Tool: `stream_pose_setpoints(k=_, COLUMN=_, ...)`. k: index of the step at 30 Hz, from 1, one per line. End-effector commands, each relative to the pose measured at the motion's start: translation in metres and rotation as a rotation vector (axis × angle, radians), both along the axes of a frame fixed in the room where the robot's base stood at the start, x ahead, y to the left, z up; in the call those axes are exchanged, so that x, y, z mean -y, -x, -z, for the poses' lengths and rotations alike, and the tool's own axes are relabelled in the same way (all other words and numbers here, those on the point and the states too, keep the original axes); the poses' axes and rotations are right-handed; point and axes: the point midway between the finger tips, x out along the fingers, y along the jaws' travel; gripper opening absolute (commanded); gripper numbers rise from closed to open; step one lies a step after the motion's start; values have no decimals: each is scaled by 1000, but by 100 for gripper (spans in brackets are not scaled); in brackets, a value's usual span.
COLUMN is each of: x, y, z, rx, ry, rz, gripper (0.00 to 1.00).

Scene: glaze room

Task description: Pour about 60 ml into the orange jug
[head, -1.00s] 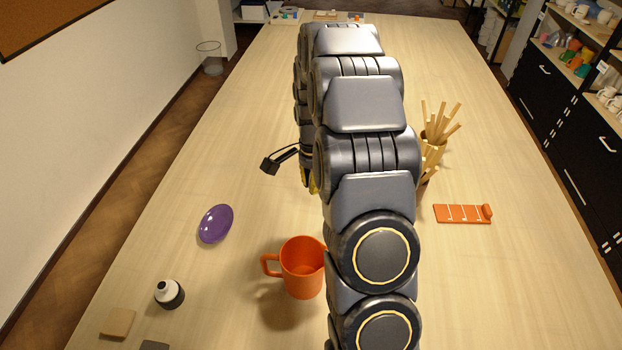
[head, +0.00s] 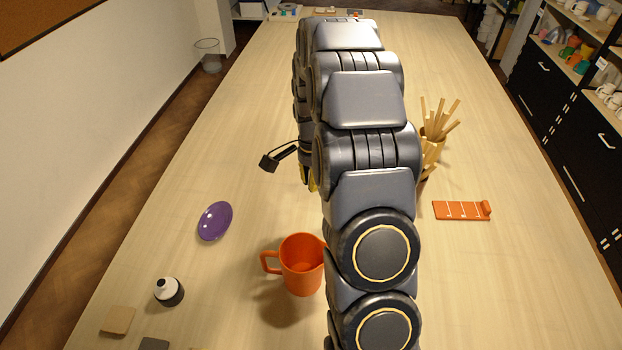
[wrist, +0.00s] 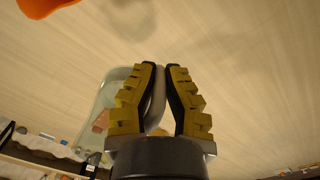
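The orange jug (head: 304,268) stands upright on the table in the head view, its handle to the left. Its inside looks empty as far as I can see, and my arm covers its right edge. Part of it shows at the top left of the wrist view (wrist: 48,5). In the wrist view my gripper (wrist: 161,68) has its yellow fingers closed about a pale handle-like strip of a clear vessel (wrist: 112,88). The vessel is left of the fingers; its liquid level cannot be told. In the head view my arm hides the vessel and most of the gripper.
A purple plate (head: 214,221), a dark bottle with white top (head: 168,291) and a tan tile (head: 118,320) lie left of the jug. An orange marked strip (head: 461,210) and a holder of wooden sticks (head: 432,150) are right of my arm.

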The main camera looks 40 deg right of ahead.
Motion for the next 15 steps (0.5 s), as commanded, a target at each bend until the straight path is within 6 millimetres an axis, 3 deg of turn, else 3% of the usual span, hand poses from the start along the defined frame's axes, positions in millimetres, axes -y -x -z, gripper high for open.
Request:
stream_pose_setpoints(k=8, x=-4, y=-12, z=-5, rx=1, ry=8, rz=81, gripper=0)
stream_pose_setpoints(k=15, x=-35, y=-44, z=-14, rx=-12, ry=17, rz=323, gripper=0)
